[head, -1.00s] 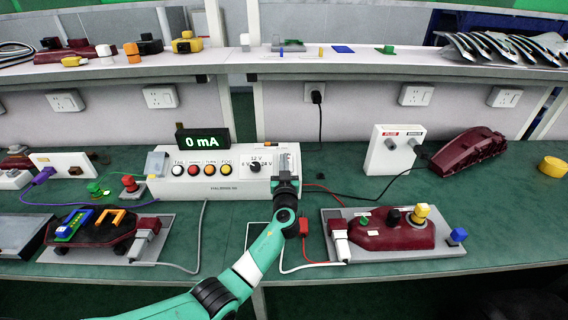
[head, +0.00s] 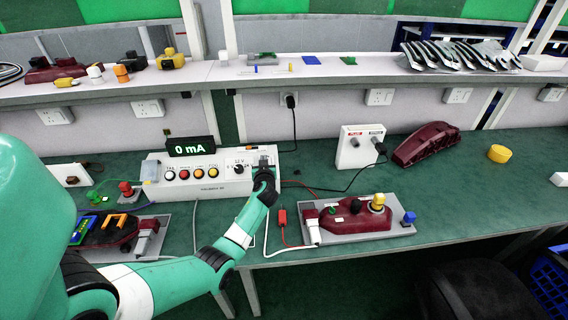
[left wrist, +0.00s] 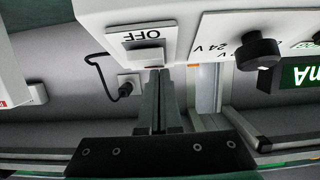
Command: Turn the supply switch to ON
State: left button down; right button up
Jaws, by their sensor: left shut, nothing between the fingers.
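The white supply box (head: 212,190) stands on the green bench. A display reading 0 mA (head: 191,146) sits on top of it. In the left wrist view, which is upside down, the supply switch (left wrist: 143,54) is a pale rocker beside the printed label OFF (left wrist: 140,34). A black voltage knob (left wrist: 258,53) is to its right there. My left gripper (left wrist: 160,73) is shut and empty, its fingertips close to the switch's edge; I cannot tell whether they touch. In the head view my left gripper (head: 265,168) covers the box's right end. My right gripper is not in view.
A tail lamp on a grey board (head: 367,222) lies right of my arm, with a red connector (head: 282,216) and cables nearby. A white box (head: 361,147) and a dark red lamp housing (head: 426,145) stand behind. The back right bench is mostly clear.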

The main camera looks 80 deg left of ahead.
pick_arm(q)
jog(key=shift+s+f, duration=0.2)
jog(key=shift+f, duration=0.3)
jog(key=shift+r, duration=0.25)
jog(key=r+p, duration=0.1)
jog(key=d+r+p, duration=0.1)
jog(key=r+p, duration=0.1)
jog(key=d+r+p, duration=0.1)
jog(key=r, duration=0.1)
jog(key=p+v, duration=0.2)
jog(key=v, duration=0.7)
jog(key=shift+d+p, duration=0.25)
jog(key=shift+p, duration=0.05)
jog(key=shift+r, duration=0.1)
